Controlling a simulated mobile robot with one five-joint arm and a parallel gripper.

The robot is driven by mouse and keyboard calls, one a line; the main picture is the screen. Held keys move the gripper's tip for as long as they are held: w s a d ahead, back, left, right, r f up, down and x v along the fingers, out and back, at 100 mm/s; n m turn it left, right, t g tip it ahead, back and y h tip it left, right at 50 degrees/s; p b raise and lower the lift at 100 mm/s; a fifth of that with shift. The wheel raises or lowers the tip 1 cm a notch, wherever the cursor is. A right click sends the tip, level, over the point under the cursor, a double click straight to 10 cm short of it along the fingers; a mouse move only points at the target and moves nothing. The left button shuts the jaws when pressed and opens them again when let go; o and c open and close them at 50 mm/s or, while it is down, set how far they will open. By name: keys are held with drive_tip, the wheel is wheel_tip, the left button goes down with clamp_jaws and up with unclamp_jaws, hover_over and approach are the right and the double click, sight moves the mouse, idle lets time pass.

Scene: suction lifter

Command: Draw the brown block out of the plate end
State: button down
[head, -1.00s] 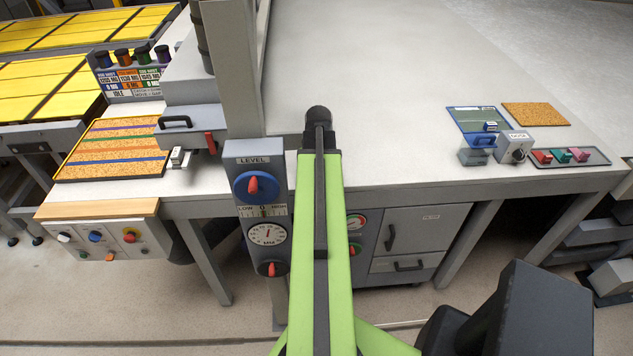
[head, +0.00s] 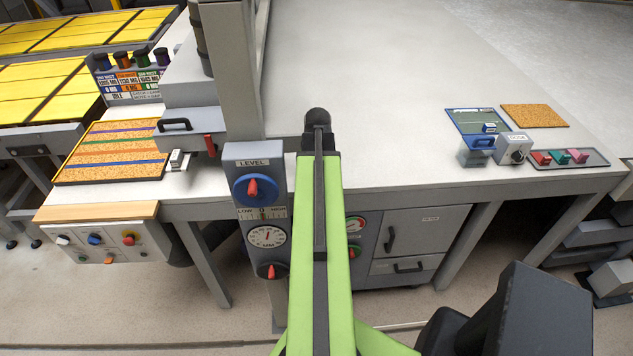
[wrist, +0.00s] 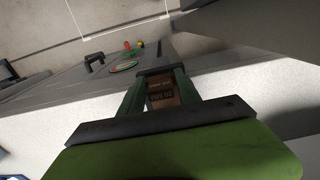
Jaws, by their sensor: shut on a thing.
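The brown block (wrist: 162,97) shows in the wrist view with small dark print on its face. My gripper (wrist: 160,76) has its two green fingers on either side of the block and is shut on it. The far end of the block is hidden at the fingertips, so I cannot tell how much of it sits in the plate end. I cannot make out the plate end itself.
A grey level panel (head: 256,158) with a blue dial stands left of my arm. Drawers with handles (head: 425,225) are under the bench (head: 400,110). A tray of coloured pieces (head: 600,157) and a cork mat (head: 534,116) lie at the right. The bench's middle is clear.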

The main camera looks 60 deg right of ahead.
drive_tip(key=shift+r, duration=0.2)
drive_tip(key=c, duration=0.8)
unclamp_jaws()
drive_tip(key=shift+o, duration=0.2)
wheel_tip(320, 180, up, 17)
drive_tip(key=p, duration=1.7)
drive_tip(key=shift+r+p, duration=0.2)
drive_tip(key=shift+p, duration=0.1)
